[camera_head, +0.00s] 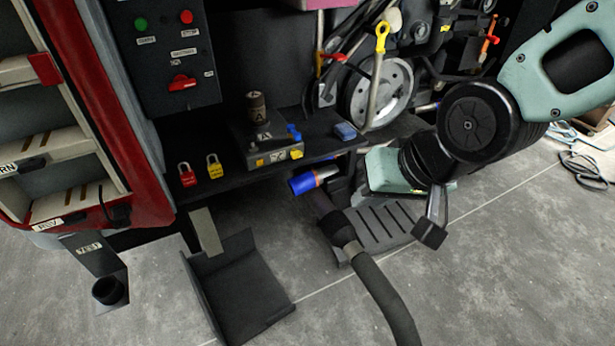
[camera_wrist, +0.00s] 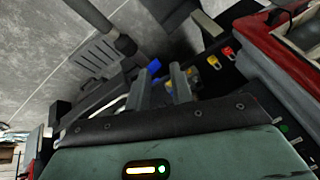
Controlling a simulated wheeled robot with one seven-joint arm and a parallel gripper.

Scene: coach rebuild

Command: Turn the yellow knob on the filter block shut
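The filter block (camera_head: 270,150) sits on the dark shelf. It has a brown cylinder labelled A on top and a blue part at its right. Yellow parts show on its front, one at the left and a yellow knob (camera_head: 296,154) at the right end. My gripper (camera_wrist: 160,76) shows two grey fingers standing apart with nothing clearly held between them. In the head view its teal body is right of the block, below the shelf edge, and its fingertips are hard to make out. In the wrist view, yellow bits of the block (camera_wrist: 192,74) show beside the right finger, partly hidden.
A red padlock (camera_head: 187,178) and a yellow padlock (camera_head: 214,170) are left of the block. A blue box (camera_head: 345,131) lies to its right.

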